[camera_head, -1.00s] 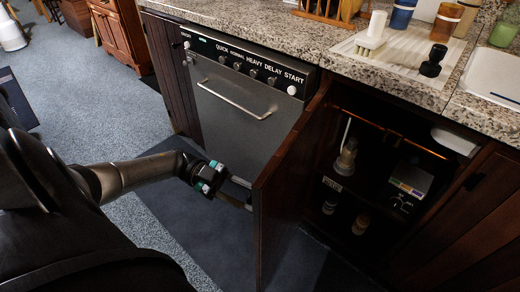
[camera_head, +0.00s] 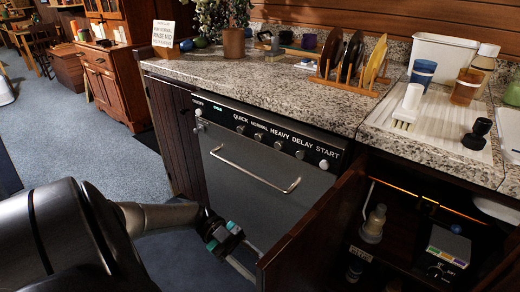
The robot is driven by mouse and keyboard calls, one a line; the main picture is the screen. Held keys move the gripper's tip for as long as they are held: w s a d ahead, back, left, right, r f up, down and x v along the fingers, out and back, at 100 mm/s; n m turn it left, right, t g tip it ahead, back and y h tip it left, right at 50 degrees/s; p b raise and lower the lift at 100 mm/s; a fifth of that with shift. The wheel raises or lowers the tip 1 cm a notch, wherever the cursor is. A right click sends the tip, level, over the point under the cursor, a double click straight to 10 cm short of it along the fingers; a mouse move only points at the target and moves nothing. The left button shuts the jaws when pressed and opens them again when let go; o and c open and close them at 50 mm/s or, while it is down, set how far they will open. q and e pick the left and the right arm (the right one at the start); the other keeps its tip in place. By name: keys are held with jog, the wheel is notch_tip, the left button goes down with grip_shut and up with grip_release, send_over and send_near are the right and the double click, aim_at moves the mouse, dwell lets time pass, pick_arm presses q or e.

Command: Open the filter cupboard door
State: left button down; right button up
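The dark wood filter cupboard door (camera_head: 315,235) stands wide open at the lower middle, swung out from the cupboard toward me. Its lower part is cut off by the picture's bottom edge. The open cupboard (camera_head: 400,230) shows a pale bottle-like item (camera_head: 374,224) and a grey box with coloured labels and a knob (camera_head: 447,247). My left gripper (camera_head: 243,266) is low, just left of the door's outer face. Its fingertips are partly hidden, so I cannot tell if they touch the door or are open or shut. My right gripper is not in view.
A dishwasher (camera_head: 255,170) with a bar handle is behind my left gripper. The granite counter (camera_head: 280,95) above holds a plate rack (camera_head: 352,75), a brush (camera_head: 407,106), cups and a black item (camera_head: 477,134). Blue carpet (camera_head: 75,140) lies open at the left.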

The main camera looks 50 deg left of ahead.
pick_arm(q)
jog(key=shift+f, duration=0.15)
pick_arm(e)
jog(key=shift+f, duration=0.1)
pick_arm(q)
jog(key=c, duration=0.5)
grip_release()
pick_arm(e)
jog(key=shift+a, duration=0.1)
